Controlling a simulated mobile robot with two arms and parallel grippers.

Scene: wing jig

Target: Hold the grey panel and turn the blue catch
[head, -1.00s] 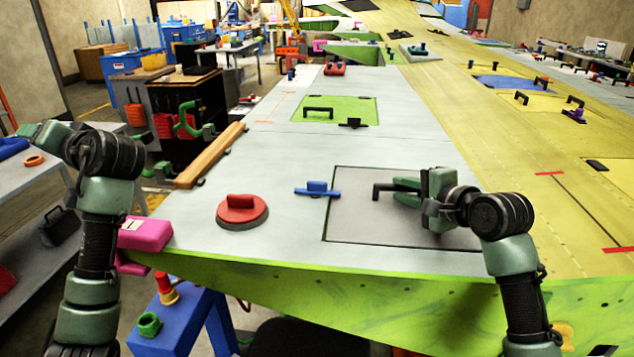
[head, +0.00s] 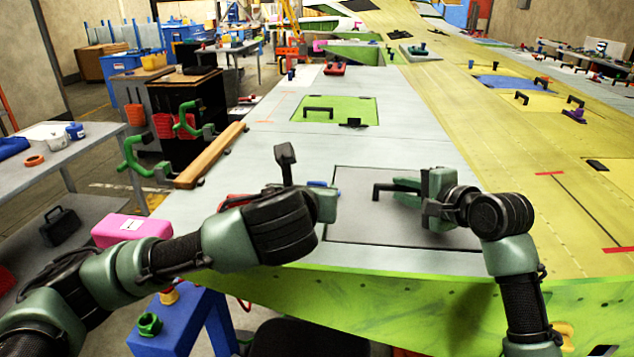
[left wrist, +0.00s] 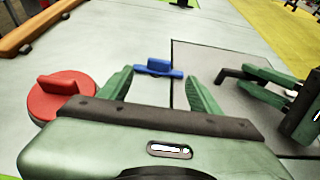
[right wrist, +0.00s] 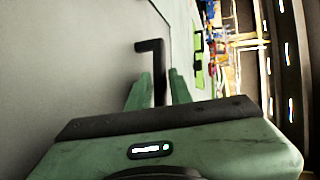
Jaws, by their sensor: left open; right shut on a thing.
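The grey panel (head: 370,228) lies flush in the pale wing skin, with a black handle (head: 383,188) standing on it. My right gripper (head: 404,187) is shut on this handle; the right wrist view shows the handle (right wrist: 151,47) between its fingers. The blue catch (left wrist: 158,68) sits on the skin just left of the panel's edge. In the head view the catch (head: 318,184) is mostly hidden by my left wrist. My left gripper (left wrist: 158,82) is open, its fingers to either side of the catch in the left wrist view and apart from it.
A red round knob (left wrist: 64,95) stands left of the catch, nearly hidden in the head view. A green panel (head: 350,109) lies farther back.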

